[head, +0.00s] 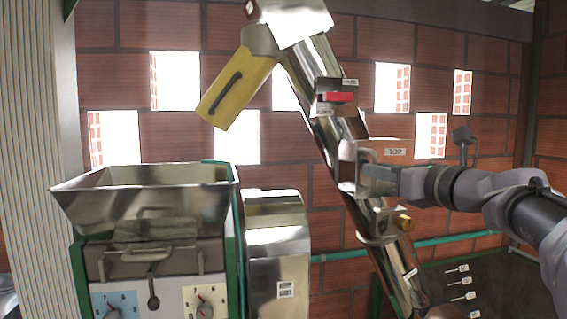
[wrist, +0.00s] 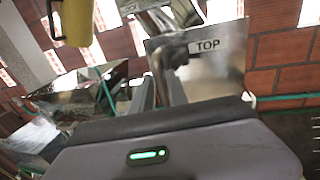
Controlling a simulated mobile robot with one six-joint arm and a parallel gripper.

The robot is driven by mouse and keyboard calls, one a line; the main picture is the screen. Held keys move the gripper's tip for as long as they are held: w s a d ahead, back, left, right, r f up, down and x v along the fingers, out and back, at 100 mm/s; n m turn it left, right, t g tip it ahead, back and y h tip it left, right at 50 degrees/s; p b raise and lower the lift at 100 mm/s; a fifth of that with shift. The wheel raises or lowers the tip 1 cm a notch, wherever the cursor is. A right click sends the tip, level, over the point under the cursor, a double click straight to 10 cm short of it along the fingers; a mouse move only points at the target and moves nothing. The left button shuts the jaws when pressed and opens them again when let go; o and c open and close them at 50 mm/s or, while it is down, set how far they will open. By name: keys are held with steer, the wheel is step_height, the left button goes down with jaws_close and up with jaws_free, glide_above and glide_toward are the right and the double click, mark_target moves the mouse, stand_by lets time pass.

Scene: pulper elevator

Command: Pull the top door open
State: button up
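The top door (head: 395,152) is a shiny metal plate with a "TOP" label on the slanted metal elevator tube (head: 325,110). It juts out to the right of the tube, but I cannot tell exactly how far it is swung. It also shows in the wrist view (wrist: 228,70), with its bent metal handle (wrist: 160,62) on its left side. My gripper (head: 368,182) is at this handle. In the wrist view, my two fingers (wrist: 160,92) stand close together with the lower handle bar between them. The fingertips' contact is partly hidden.
A red switch (head: 340,97) sits on the tube above the door, and a brass knob (head: 403,222) below it. A yellow spout (head: 235,88) hangs upper left. The pulper hopper (head: 145,195) and a metal box (head: 277,240) stand left. A green pipe (head: 335,256) runs behind.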

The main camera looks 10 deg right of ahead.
steer(key=shift+x, duration=0.95)
jaws_close()
stand_by(0.7)
